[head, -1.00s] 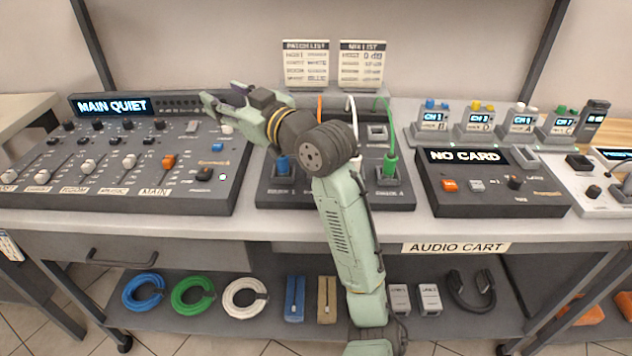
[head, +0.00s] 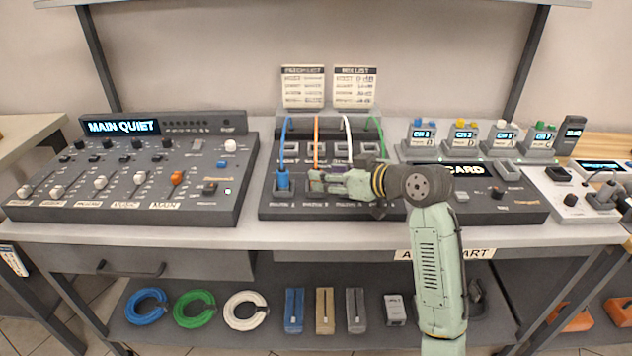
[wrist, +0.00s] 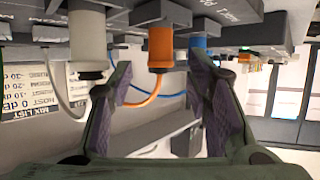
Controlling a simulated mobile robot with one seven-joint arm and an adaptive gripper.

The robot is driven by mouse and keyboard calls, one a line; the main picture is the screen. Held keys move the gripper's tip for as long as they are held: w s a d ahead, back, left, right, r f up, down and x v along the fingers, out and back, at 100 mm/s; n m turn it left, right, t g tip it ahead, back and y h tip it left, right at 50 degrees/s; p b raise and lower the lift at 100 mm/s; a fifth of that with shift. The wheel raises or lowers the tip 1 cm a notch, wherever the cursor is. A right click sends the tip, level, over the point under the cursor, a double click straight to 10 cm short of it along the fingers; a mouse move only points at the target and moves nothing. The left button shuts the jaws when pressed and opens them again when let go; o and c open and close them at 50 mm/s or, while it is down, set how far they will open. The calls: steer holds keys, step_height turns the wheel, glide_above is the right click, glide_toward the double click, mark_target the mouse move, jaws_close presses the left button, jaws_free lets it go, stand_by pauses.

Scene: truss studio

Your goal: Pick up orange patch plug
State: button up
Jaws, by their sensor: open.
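The orange patch plug (wrist: 160,48) shows in the wrist view, seated in the patch panel, with its orange cable curving away. My gripper (wrist: 158,66) is open, with one fingertip on each side of the plug in that picture. I cannot tell whether either finger touches it. In the head view, my gripper (head: 314,181) is over the patch panel (head: 268,206), just right of the blue plug (head: 283,179). There it hides the orange plug; only the orange cable (head: 316,142) shows.
A white plug (wrist: 87,42) stands close beside my left finger in the wrist view; the blue plug (wrist: 200,42) is on the other side. The mixing console (head: 120,185) lies left of the panel. Two list cards (head: 303,87) stand behind.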

steer(key=p+x, duration=0.1)
steer(key=x, duration=0.4)
steer(key=shift+c, duration=0.4)
jaws_close()
